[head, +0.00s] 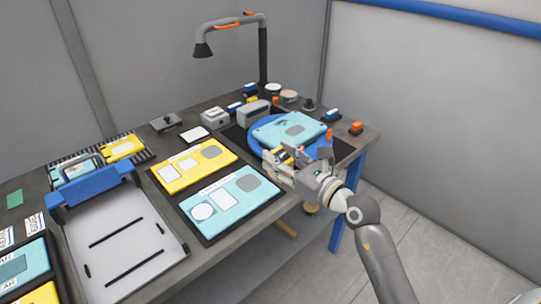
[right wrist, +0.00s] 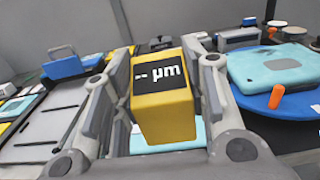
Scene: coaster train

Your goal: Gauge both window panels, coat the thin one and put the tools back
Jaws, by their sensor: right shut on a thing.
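My right gripper (head: 284,158) is shut on a yellow block-shaped gauge (right wrist: 163,98), whose black display reads "-- µm" in the right wrist view. It holds the gauge close to the front of the blue round turntable (head: 340,152). I cannot tell whether the gauge touches anything. A light-blue panel (head: 272,133) with a grey oval patch lies flat on the turntable. A light-blue panel (head: 72,171) and a yellow panel (head: 123,148) sit in the dark slotted rack at the left back. My left gripper is out of view.
A yellow board (head: 178,184) and a light-blue board (head: 226,218) with printed shapes lie mid-table. A grey tray (head: 150,265) with a blue bar stands left. A lamp (head: 262,55) rises behind. Small blocks and an orange-topped item (head: 356,128) stand near the turntable.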

